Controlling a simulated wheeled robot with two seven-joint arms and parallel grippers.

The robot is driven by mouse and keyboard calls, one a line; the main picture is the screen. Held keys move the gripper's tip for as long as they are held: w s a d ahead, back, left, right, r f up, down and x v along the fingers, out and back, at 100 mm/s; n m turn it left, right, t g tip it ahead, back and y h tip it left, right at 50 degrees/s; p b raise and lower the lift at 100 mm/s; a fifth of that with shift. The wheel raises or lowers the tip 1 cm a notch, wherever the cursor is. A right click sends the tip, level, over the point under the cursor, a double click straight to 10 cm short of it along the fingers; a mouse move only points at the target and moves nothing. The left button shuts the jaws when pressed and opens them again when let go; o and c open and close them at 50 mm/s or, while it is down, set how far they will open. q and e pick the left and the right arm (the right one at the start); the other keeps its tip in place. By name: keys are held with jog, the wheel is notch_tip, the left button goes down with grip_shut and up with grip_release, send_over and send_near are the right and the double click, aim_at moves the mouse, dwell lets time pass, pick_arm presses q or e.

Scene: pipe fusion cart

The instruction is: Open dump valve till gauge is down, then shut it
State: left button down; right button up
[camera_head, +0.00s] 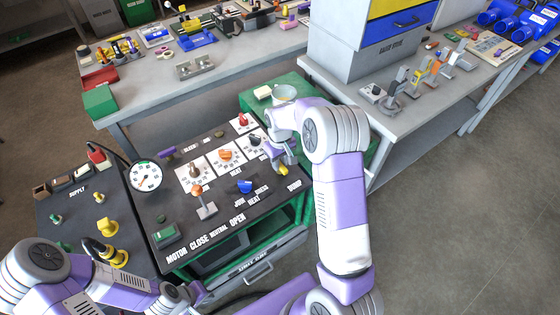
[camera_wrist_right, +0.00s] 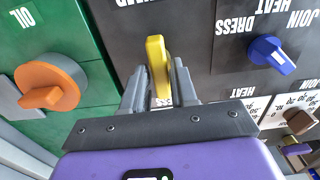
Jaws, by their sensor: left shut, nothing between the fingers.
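The yellow dump valve handle (camera_wrist_right: 158,66) stands between the two fingers of my right gripper (camera_wrist_right: 160,88) in the right wrist view. The fingers lie close along both its sides; I cannot tell whether they press on it. My left gripper (camera_head: 184,295) is low at the front left, shut and empty.
The black panel carries a blue knob (camera_head: 245,187), an orange-topped lever (camera_head: 197,190) and an orange knob (camera_head: 225,155). The wrist view shows an orange oil knob (camera_wrist_right: 48,88) on green. Yellow fittings (camera_head: 107,228) stand on the supply box. Grey benches stand behind.

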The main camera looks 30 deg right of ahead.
jog(key=shift+o, duration=1.3)
notch_tip(320, 180, up, 8)
jog(key=shift+f+p, duration=0.2)
jog(key=shift+p, duration=0.6)
jog(key=shift+s, duration=0.1)
